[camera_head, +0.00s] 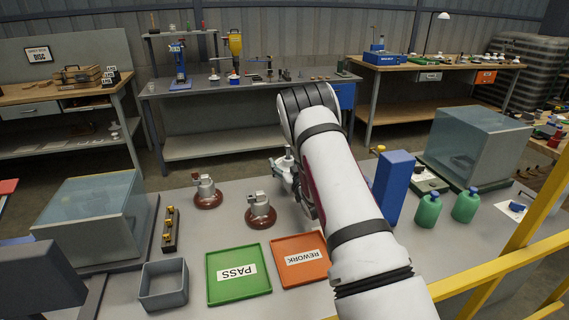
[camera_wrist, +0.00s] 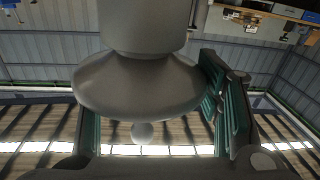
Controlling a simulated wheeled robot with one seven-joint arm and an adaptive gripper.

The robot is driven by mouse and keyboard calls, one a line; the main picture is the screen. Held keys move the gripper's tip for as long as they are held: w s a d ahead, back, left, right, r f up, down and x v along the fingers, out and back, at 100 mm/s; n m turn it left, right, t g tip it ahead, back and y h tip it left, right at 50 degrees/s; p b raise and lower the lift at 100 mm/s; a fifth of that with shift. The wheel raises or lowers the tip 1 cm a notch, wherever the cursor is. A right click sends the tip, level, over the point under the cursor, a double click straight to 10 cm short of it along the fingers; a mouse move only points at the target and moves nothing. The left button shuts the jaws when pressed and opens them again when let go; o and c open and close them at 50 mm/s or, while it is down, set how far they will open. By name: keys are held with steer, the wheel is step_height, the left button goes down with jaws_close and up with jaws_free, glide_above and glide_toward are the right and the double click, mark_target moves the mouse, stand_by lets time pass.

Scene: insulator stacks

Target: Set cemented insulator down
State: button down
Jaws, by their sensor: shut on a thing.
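My gripper (camera_wrist: 150,105) is shut on a pale grey insulator (camera_wrist: 145,80), with one green-padded finger on each side of its disc in the wrist view. In the head view my gripper (camera_head: 291,183) is beyond the orange tray, mostly hidden behind my arm; the held insulator shows only in part there. I cannot tell whether it touches the bench. Two red-brown disc insulators with grey metal caps, a left one (camera_head: 207,193) and a right one (camera_head: 261,211), stand upright on the grey bench (camera_head: 215,236).
A green PASS tray (camera_head: 211,292) and an orange REWORK tray (camera_head: 279,277) look empty. A grey bin (camera_head: 164,299), a rack with brass pieces (camera_head: 170,229) and a glass-sided tank (camera_head: 90,221) are left. A blue block (camera_head: 393,187) and green bottles (camera_head: 428,211) are right of my arm.

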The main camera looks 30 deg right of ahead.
steer(key=c, duration=0.5)
jaws_free()
steer(key=shift+f, duration=0.1)
steer(key=shift+s, duration=0.15)
steer(key=s+a, duration=0.2)
steer(key=s, duration=0.9)
steer(key=w+a+r+g, duration=0.2)
steer(key=a+r+g, duration=0.1)
steer(key=r, duration=0.7)
steer(key=s+a+r+m+g, duration=0.1)
steer(key=s+a+r+g, duration=0.3)
steer(key=s+a+r, duration=0.25)
steer(key=s+a+r+g+y, duration=0.1)
steer(key=s+a, duration=0.4)
steer(key=s, duration=0.6)
steer(key=s+a+r+n+g+y, duration=0.1)
steer(key=s+a+r+g, duration=0.1)
steer(key=s, duration=0.9)
steer(key=s+a+r+g+y, duration=0.1)
steer(key=s+a+r+g, duration=0.1)
steer(key=s+a+g, duration=0.2)
steer(key=s+a, duration=0.3)
steer(key=s, duration=0.4)
steer(key=shift+s+a+r+n+p, duration=0.2)
steer(key=shift+a+r+n+p, duration=0.1)
steer(key=shift+a+n+p, duration=0.1)
steer(key=shift+r, duration=0.15)
